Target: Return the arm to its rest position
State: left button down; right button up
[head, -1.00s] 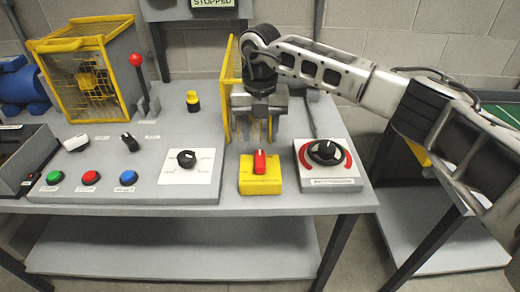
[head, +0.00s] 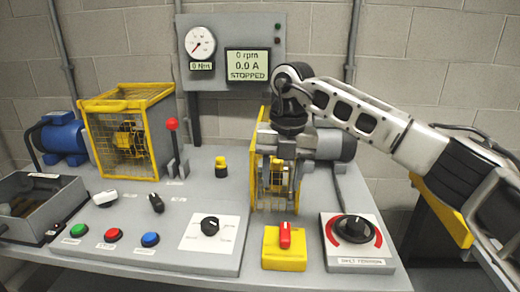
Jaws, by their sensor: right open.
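My right arm reaches in from the right in the head view. Its gripper (head: 281,172) points down over the back right of the bench, in front of a grey motor (head: 334,145) and by a yellow mesh guard (head: 259,168). The gripper is open, and I see nothing held in it. Whether its fingers touch the guard cannot be told. My left gripper is not in view.
The grey bench (head: 330,282) carries a red switch on a yellow box (head: 285,248), a black dial with red arcs (head: 352,230), coloured buttons, a red-knobbed lever (head: 172,126) and a yellow cage (head: 127,140). A panel display (head: 247,65) reads STOPPED.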

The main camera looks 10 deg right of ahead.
jog(key=s+a+f+n+g+y, duration=0.1)
jog(key=s+a+f+y, duration=0.1)
jog(key=a+f, duration=0.15)
jog(key=s+a+f+n+y, duration=0.1)
jog(key=s+a+f+y, duration=0.15)
jog(key=a, duration=0.25)
jog(key=s+a+r+m+y, duration=0.1)
jog(key=s+a+y, duration=0.3)
jog(key=a+y, duration=0.25)
jog(key=s+a+m+y, duration=0.1)
jog(key=s+a+y, duration=0.3)
jog(key=a+y, duration=0.25)
jog(key=w+d+f+m+t+h, duration=0.1)
jog(key=d+f+m+t+h, duration=0.4)
jog(key=m+t, duration=0.55)
jog(key=d+f+m+t+h, duration=0.45)
jog(key=d+m+t, duration=0.3)
jog(key=m, duration=0.65)
jog(key=s+d+f+m+g+h, duration=0.2)
jog(key=s+d+f+m+g, duration=0.1)
jog(key=s+f, duration=0.3)
jog(key=s+d+f+m+g+h, duration=0.3)
jog(key=s+d+f, duration=0.3)
jog(key=f, duration=0.3)
jog(key=shift+s+d+h, duration=0.15)
jog(key=shift+s+h, duration=0.15)
jog(key=shift+s, duration=0.4)
